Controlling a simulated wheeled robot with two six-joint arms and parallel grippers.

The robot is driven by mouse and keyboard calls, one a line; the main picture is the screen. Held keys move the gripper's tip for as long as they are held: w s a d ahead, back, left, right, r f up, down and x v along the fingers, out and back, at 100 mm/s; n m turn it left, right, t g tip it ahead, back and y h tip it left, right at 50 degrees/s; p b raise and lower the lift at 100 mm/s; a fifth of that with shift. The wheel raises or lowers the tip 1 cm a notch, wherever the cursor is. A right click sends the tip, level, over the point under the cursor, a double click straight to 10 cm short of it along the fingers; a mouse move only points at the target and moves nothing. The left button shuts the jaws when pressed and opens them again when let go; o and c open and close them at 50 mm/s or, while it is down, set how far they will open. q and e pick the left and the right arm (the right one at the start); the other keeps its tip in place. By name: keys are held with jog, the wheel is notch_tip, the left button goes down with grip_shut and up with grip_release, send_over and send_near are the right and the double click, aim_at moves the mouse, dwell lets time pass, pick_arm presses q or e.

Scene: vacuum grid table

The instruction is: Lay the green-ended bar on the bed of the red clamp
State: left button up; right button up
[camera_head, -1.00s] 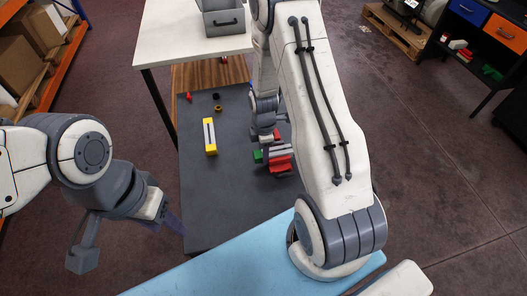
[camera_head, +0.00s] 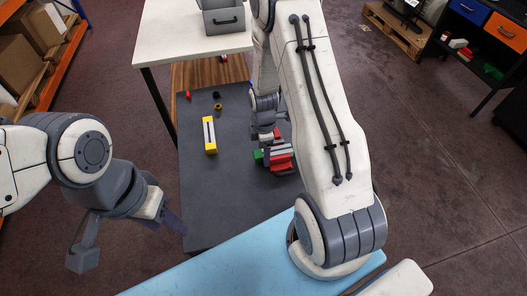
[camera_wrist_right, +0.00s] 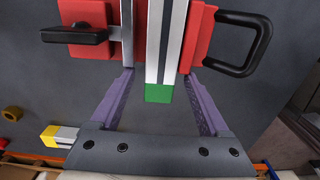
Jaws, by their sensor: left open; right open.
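The red clamp (camera_head: 283,163) stands on the dark grid table. In the right wrist view its red jaw blocks (camera_wrist_right: 88,22) lie on both sides, with black handles. The green-ended bar (camera_wrist_right: 165,50) lies lengthwise between the jaw blocks, its green end (camera_wrist_right: 159,93) sticking out toward my gripper; the contact under it is hidden. My right gripper (camera_wrist_right: 160,74) is open, one purple finger on each side of the bar, with gaps to it. The green end also shows in the head view (camera_head: 257,157). My left gripper (camera_head: 177,222) is open and empty at the table's left front edge.
Small red, black and yellow parts (camera_head: 218,107) lie at the back. The table's middle front is bare. A white table with a grey bin (camera_head: 224,18) stands behind.

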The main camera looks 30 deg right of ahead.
notch_tip(320, 180, up, 10)
dwell(0.4)
dwell(0.3)
jog(key=s+a+r+m, duration=0.2)
jog(key=s+a+r, duration=0.25)
jog(key=a, duration=0.35)
jog(key=s+a+r+m, duration=0.2)
jog(key=s+a+r, duration=0.1)
jog(key=a+r, duration=0.3)
jog(key=s+a+r+m, duration=0.1)
jog(key=s+a+m, duration=0.1)
jog(key=s, duration=0.5)
jog(key=s+a+r+m+y, duration=0.1)
jog(key=s+a+r+m, duration=0.1)
jog(key=s+a, duration=0.2)
jog(key=s, duration=0.3)
jog(key=shift+a+r, duration=0.25)
jog(key=shift+a, duration=0.15)
